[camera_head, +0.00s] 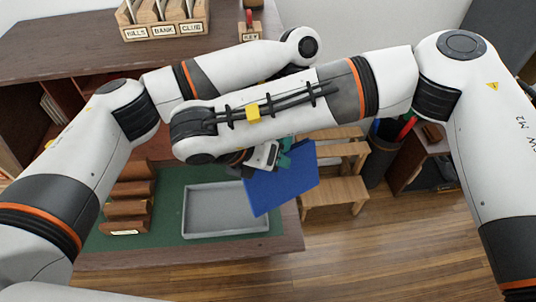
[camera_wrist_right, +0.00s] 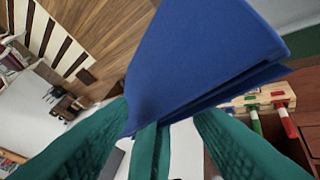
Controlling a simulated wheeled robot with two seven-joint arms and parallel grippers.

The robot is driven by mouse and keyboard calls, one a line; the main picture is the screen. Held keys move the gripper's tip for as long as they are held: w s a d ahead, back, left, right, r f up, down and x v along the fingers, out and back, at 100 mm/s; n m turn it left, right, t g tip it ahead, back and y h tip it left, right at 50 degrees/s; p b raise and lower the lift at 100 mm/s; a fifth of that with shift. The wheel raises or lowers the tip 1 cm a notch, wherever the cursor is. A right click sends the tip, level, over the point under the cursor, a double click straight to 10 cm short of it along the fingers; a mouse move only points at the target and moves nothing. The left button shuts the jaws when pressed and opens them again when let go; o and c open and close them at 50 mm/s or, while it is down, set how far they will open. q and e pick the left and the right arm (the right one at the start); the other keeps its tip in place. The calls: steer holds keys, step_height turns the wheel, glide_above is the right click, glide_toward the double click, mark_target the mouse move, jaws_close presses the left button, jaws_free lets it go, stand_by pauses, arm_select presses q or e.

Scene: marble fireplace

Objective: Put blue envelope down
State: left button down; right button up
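The blue envelope (camera_head: 282,183) is held tilted over the right front part of the desk, overlapping the right edge of the grey tray in the head view. My right gripper (camera_head: 272,155), with teal fingers, is shut on its upper edge. In the right wrist view the blue envelope (camera_wrist_right: 195,60) rises from between the teal fingers (camera_wrist_right: 150,135); it looks like a folded or layered sheet. The envelope appears above the desk surface, though its exact height is unclear. My left arm reaches behind my right arm; its gripper is not visible.
The grey tray (camera_head: 225,213) lies empty on the desk's green mat (camera_head: 170,190). A brown wooden sorter (camera_head: 128,200) stands left of it. A labelled letter rack (camera_head: 165,22) and a small key box (camera_head: 249,30) are on the upper shelf. A wooden stool (camera_head: 335,192) is at right.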

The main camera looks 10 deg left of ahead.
arm_select(q)
steer(key=shift+a, duration=0.15)
arm_select(e)
steer(key=shift+d, duration=0.1)
steer(key=c, duration=0.6)
arm_select(q)
steer(key=c, duration=1.5)
jaws_free()
steer(key=shift+c, duration=0.2)
arm_select(e)
jaws_close()
arm_select(q)
steer(key=shift+d+r, duration=0.2)
steer(key=shift+d, duration=0.05)
arm_select(e)
steer(key=shift+w, duration=0.1)
